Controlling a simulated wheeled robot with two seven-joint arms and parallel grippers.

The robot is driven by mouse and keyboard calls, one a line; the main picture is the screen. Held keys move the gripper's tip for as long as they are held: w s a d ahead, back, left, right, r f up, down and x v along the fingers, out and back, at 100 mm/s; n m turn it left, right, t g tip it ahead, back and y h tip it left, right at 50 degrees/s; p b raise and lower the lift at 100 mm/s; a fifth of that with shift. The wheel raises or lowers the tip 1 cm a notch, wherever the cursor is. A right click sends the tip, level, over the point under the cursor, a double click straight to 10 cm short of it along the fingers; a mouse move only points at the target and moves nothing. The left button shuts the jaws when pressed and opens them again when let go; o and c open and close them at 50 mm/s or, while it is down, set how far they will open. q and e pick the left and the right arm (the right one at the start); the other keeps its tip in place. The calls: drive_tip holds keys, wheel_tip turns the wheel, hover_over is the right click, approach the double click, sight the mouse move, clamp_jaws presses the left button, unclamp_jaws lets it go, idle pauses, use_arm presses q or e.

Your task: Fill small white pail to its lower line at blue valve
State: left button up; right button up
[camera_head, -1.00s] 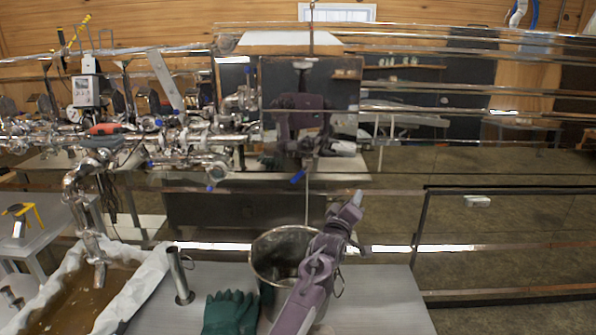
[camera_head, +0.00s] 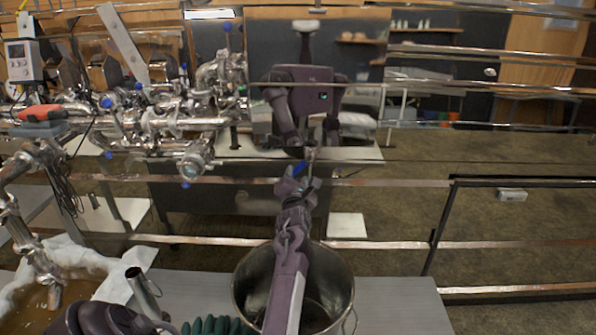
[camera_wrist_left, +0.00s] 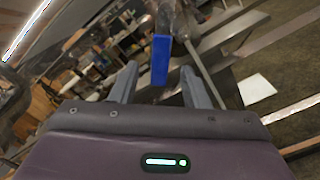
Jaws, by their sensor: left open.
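The blue valve handle (camera_head: 300,169) hangs at the lower end of a thin spout in front of the steel panel. My left gripper (camera_head: 297,182) is raised up to it and open. In the left wrist view the blue handle (camera_wrist_left: 160,60) shows between the two fingers of the left gripper (camera_wrist_left: 158,78), with gaps at both sides. A metallic-looking pail (camera_head: 247,287) stands on the bench below, partly hidden by my left arm. No liquid level shows in it. I see no clearly white pail. My right gripper is not in view.
A white-lined trough (camera_head: 80,258) of brown liquid lies at the left. A metal tube (camera_head: 142,288) and dark green gloves (camera_head: 215,326) are beside the pail. Steel pipework (camera_head: 180,120) fills the upper left. Metal rails cross the view. The bench (camera_head: 395,305) right of the pail is bare.

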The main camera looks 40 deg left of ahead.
sight(298, 170)
use_arm(q)
drive_tip(key=b+x, duration=0.1)
drive_tip(key=x, duration=0.1)
drive_tip(key=b+x, duration=0.1)
drive_tip(key=x, duration=0.1)
drive_tip(key=shift+f, duration=0.2)
drive_tip(key=shift+w+a, duration=0.3)
drive_tip(key=shift+w, duration=0.1)
drive_tip(key=shift+r, duration=0.15)
drive_tip(key=c, duration=0.7)
clamp_jaws()
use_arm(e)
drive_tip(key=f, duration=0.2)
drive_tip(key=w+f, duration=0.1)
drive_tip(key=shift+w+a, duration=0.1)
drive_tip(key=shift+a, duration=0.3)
